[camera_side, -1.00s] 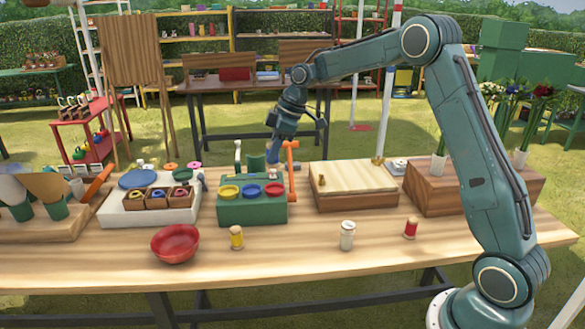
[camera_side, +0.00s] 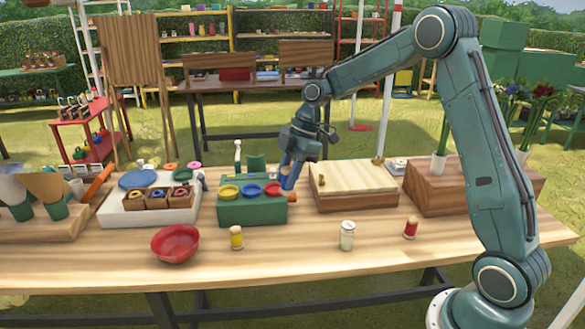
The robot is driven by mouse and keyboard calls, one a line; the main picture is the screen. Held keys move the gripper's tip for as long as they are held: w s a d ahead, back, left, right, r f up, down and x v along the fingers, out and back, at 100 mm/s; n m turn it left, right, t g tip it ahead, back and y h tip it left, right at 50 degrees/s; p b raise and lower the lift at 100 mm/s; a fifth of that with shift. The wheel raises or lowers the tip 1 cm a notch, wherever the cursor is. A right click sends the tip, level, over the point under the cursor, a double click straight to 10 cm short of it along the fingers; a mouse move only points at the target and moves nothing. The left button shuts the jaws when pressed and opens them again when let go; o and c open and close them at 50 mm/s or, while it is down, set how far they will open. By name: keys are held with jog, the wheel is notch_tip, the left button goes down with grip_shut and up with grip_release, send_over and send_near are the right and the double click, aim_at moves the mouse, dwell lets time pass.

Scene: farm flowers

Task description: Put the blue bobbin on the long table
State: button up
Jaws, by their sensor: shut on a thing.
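My gripper (camera_side: 288,172) is shut on the blue bobbin (camera_side: 286,182), just behind the right end of the green stand. The bobbin is small here and partly covered by the fingers. It looks held above the table; whether it touches anything beneath cannot be told. The long table (camera_side: 330,262) is a light wooden top on dark legs. A yellow bobbin (camera_side: 236,238), a white bobbin (camera_side: 347,235) and a red bobbin (camera_side: 410,228) stand upright along its front part.
The green stand (camera_side: 240,211) carries yellow, blue and red rings. A red bowl (camera_side: 175,243) stands left of the yellow bobbin. A wooden box (camera_side: 355,202) stands right of the gripper. Clear tabletop lies between the yellow and white bobbins.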

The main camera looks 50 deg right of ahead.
notch_tip(320, 180, down, 14)
jog(key=shift+f, duration=0.1)
dwell(0.4)
jog(key=shift+f, duration=2.15)
jog(key=shift+f, duration=0.15)
jog(key=o, duration=1)
jog(key=shift+c, duration=0.2)
jog(key=v, duration=1.2)
jog(key=shift+r, duration=0.25)
